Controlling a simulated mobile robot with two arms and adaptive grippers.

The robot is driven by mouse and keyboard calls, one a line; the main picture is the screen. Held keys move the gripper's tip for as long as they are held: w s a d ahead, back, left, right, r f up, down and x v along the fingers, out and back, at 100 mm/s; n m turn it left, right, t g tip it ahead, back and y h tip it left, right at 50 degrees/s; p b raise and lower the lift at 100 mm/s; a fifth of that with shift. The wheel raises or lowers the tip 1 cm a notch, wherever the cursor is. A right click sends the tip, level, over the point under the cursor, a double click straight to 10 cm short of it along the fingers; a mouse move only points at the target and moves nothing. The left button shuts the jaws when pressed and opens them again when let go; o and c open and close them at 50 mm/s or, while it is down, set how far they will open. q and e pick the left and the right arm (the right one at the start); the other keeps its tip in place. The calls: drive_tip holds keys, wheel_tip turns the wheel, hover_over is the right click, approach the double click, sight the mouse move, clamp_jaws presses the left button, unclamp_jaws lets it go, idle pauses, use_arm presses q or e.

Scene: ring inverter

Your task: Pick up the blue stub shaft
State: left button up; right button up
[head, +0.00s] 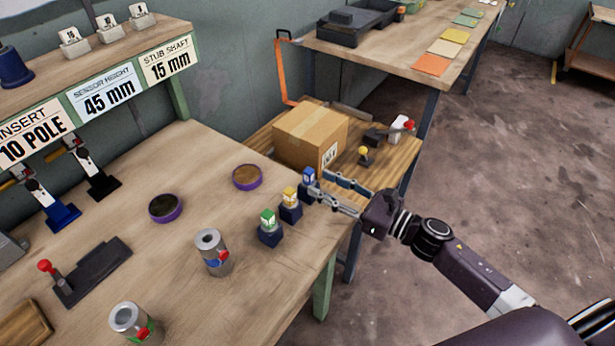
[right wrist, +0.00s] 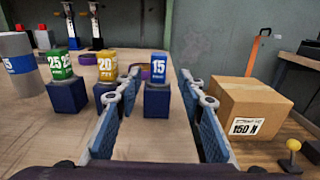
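The blue stub shaft (head: 309,174), labelled 15 in the right wrist view (right wrist: 159,68), stands upright on a dark blue block (right wrist: 157,99) near the bench's right edge. My right gripper (head: 320,184) reaches in from the right with its fingers level. In the right wrist view the fingers (right wrist: 167,92) are spread wide and empty. I cannot tell whether the tips are beside the block. My left gripper is not in view.
Yellow (head: 290,195) and green (head: 268,219) shafts stand on blocks close to the blue one. Grey cylinders (head: 213,252) and purple-rimmed rings (head: 247,176) share the bench. A cardboard box (head: 310,135) sits on the lower table behind.

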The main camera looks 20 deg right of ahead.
sight(313, 178)
drive_tip(key=x, duration=0.1)
drive_tip(key=p+x, duration=0.1)
drive_tip(key=x, duration=0.2)
drive_tip(key=shift+s+a+r, duration=0.1)
drive_tip(key=shift+s+r, duration=0.05)
drive_tip(key=shift+r, duration=0.15)
drive_tip(key=shift+w+a+p, duration=0.25)
drive_tip(key=shift+w+p, duration=0.05)
drive_tip(key=shift+w+a+f, duration=0.1)
drive_tip(key=shift+w, duration=0.05)
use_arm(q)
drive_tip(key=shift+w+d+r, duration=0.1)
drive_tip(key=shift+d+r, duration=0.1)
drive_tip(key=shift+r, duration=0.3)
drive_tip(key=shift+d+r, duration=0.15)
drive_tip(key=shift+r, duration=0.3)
use_arm(e)
drive_tip(key=shift+c, duration=0.4)
clamp_jaws()
